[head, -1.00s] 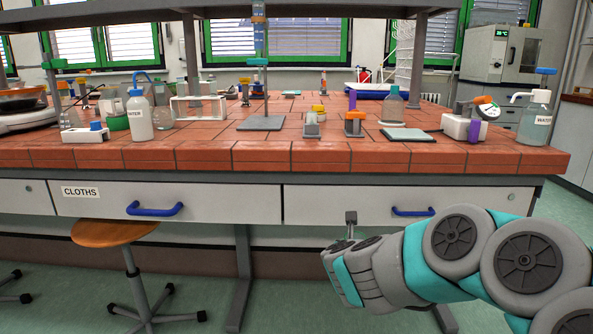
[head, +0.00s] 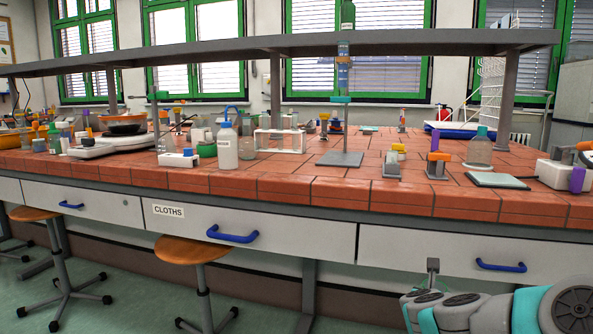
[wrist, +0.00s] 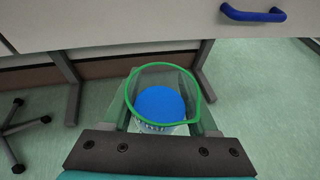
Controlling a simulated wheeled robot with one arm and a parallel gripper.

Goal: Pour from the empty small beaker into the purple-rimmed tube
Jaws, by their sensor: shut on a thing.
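My gripper (wrist: 160,125) is shut on a small clear beaker (wrist: 190,82) with a green rim, seen from above in the wrist view. A round blue surface (wrist: 158,103) shows inside it; I cannot tell whether that is liquid or the beaker's bottom. In the head view my gripper (head: 433,268) is low at the right, in front of the drawers and below the bench top; the beaker is not clear there. A purple upright piece (head: 435,142), possibly the purple-rimmed tube, stands at an orange and grey block (head: 438,166) on the bench. Its rim is too small to make out.
The tiled bench (head: 340,192) has a raised shelf (head: 300,42) above it. A stand (head: 340,158), a white wash bottle (head: 227,148), a flat pad (head: 497,180) and a capped bottle (head: 479,150) stand on it. Stools (head: 190,250) stand at the left. Floor is open below my gripper.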

